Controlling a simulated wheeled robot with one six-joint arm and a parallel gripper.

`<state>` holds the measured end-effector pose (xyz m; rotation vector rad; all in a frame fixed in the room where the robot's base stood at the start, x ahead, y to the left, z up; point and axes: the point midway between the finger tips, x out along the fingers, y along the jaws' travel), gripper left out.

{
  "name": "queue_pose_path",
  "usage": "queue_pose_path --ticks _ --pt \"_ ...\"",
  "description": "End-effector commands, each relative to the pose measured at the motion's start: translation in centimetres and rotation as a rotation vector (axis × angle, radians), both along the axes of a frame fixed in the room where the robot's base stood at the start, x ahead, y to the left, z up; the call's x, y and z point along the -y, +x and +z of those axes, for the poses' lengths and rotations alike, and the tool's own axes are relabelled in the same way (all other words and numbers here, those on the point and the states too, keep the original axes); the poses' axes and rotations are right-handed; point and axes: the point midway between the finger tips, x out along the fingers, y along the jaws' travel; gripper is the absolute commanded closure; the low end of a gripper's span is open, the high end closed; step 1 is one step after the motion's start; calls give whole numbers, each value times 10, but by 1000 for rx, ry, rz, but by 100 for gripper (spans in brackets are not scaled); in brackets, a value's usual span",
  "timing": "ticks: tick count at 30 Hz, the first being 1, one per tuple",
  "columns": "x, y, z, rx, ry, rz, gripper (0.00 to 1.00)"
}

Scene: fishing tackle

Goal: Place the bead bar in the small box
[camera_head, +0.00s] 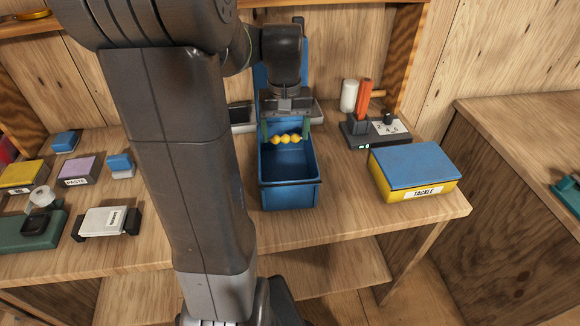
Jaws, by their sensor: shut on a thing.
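The bead bar (286,139) is a short row of several yellow beads. My gripper (285,134) points down and is shut on the bead bar, with a finger at each side of it. The small box (290,196) is a blue open-topped bin near the front of the table. In the picture, the bead bar shows over the back part of the box opening. I cannot tell whether it is above the rim or a little inside. The inside of the box that shows looks empty.
A yellow tackle box (415,180) with a blue lid stands to the right. A dark stand (367,132) holding an orange and a white piece is behind it. Small boxes and a green device (30,230) lie on the left. Bare table (345,210) lies between the two boxes.

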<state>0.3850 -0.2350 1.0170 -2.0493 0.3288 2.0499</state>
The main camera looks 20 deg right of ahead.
Motion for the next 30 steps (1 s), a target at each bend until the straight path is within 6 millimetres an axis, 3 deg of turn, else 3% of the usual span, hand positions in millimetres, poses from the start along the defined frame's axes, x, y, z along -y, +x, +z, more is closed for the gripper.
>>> queue_pose_path --ticks 1,6,14,19,23,30 --pt "0 -1 -16 -6 3 0 47" --pt "0 -1 -55 -4 3 0 47" --pt "0 0 -80 -2 1 -1 47" --pt "0 0 -107 -3 1 -1 47" --pt "0 0 -117 0 0 -1 47" --pt "0 0 -118 1 0 -1 47"
